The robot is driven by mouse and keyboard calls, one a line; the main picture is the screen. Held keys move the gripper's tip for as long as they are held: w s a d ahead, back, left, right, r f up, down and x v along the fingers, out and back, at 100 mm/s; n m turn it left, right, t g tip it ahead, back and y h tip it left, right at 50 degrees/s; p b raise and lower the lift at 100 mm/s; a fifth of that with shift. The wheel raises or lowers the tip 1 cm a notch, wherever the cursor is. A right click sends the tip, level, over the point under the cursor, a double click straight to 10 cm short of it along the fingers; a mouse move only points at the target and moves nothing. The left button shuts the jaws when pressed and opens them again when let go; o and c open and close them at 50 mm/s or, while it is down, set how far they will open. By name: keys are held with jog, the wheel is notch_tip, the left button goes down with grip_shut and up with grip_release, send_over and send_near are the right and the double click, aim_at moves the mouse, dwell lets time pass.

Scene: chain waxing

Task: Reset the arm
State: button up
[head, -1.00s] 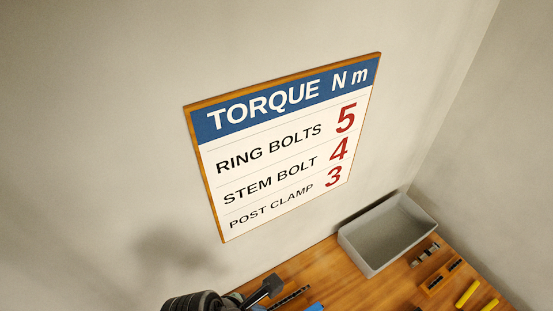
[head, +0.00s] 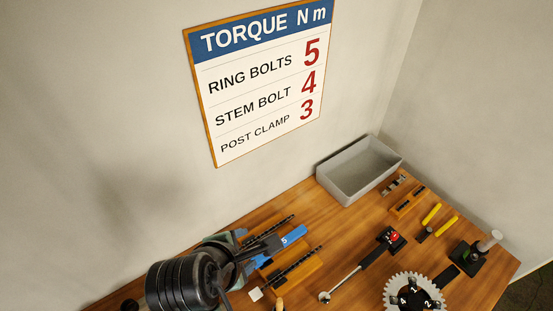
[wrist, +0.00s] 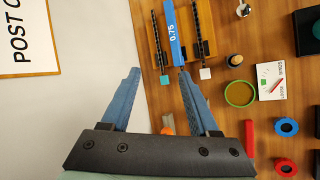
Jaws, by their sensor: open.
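My gripper (wrist: 158,75) is open and empty in the wrist view, its two blue fingers spread apart. It is over the wooden bench (wrist: 150,105), close to the wall. A blue bar marked 0.75 (wrist: 174,35) lies beyond the fingertips between two dark chain-like strips (wrist: 157,40) (wrist: 200,28). In the head view my dark arm fills the lower left and hides part of the bench. The blue bar (head: 288,239) shows to the right of my arm, partly covered.
A torque sign (head: 260,85) hangs on the wall. A grey bin (head: 360,170) stands at the back. A ratchet-like tool (head: 355,270), yellow-handled tools (head: 440,220) and a toothed ring (head: 412,291) lie to the right. A green-rimmed round dish (wrist: 239,93) and coloured rings (wrist: 286,127) show in the wrist view.

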jog(key=w+d+r+m+t+y+b, duration=0.1)
jog(key=w+r+m+t, duration=0.25)
jog(key=r, duration=0.55)
jog(key=w+r+m+t+b, duration=0.1)
jog(key=w+r+m+t, duration=0.25)
jog(key=r, duration=0.45)
jog(key=w+d+r+m+t+y+b, duration=0.1)
jog(key=w+r+m+t+b, duration=0.2)
jog(key=r, duration=0.6)
jog(key=s+d+r+m+t, duration=0.2)
jog(key=s+r+m+t, duration=0.3)
jog(key=r, duration=0.6)
jog(key=s+d+r+m+t, duration=0.2)
jog(key=s+r+m+t, duration=0.3)
jog(key=r, duration=0.6)
jog(key=shift+s+m+t+b, duration=0.4)
jog(key=shift+s+b, duration=0.05)
jog(key=shift+s, duration=0.35)
jog(key=shift+f, duration=0.1)
jog(key=shift+c, duration=0.9)
